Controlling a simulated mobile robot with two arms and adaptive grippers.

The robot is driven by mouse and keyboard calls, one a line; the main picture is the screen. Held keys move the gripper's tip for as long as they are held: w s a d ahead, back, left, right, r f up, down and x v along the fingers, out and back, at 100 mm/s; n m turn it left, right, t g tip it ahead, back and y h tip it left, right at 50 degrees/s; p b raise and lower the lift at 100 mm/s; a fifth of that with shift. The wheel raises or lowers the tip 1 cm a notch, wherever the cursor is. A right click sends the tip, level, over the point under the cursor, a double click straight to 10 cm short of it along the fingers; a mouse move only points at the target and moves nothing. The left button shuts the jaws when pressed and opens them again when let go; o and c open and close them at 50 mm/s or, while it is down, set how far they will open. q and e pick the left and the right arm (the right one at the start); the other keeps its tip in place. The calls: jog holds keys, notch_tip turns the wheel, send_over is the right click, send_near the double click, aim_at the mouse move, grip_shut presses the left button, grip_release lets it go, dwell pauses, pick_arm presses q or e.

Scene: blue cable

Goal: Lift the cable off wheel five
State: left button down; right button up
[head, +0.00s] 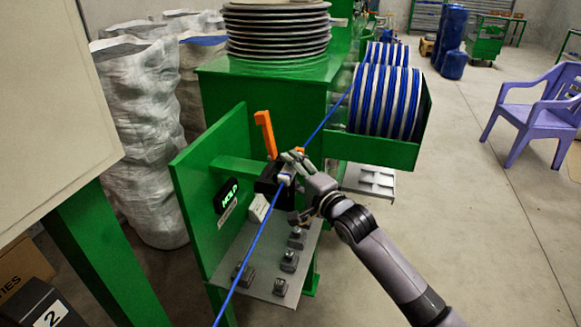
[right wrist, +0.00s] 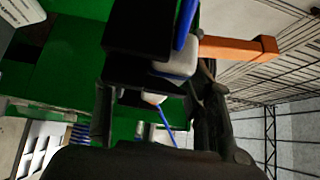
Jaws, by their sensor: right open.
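The blue cable (head: 255,243) runs taut from the striped drum, past the black wheel unit (head: 268,180) and down to the bottom edge. A small white wheel (head: 284,179) sits on the cable's line there. I see no number marking it as wheel five. My right gripper (head: 292,160) is open at this wheel, from the right. In the right wrist view, the white wheel (right wrist: 178,62) and cable (right wrist: 186,22) show between its dark fingers, beside a black block (right wrist: 138,35). I cannot tell whether the fingers touch the cable. My left gripper is not in view.
An orange lever (head: 265,134) stands just behind the wheel unit. A green panel (head: 215,185) rises on the left. Small grey blocks (head: 289,261) sit on the metal shelf below. The blue-and-white drum (head: 385,100) is behind. Open floor and a purple chair (head: 535,110) lie right.

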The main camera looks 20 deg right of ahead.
jog(key=shift+c, duration=0.5)
grip_shut()
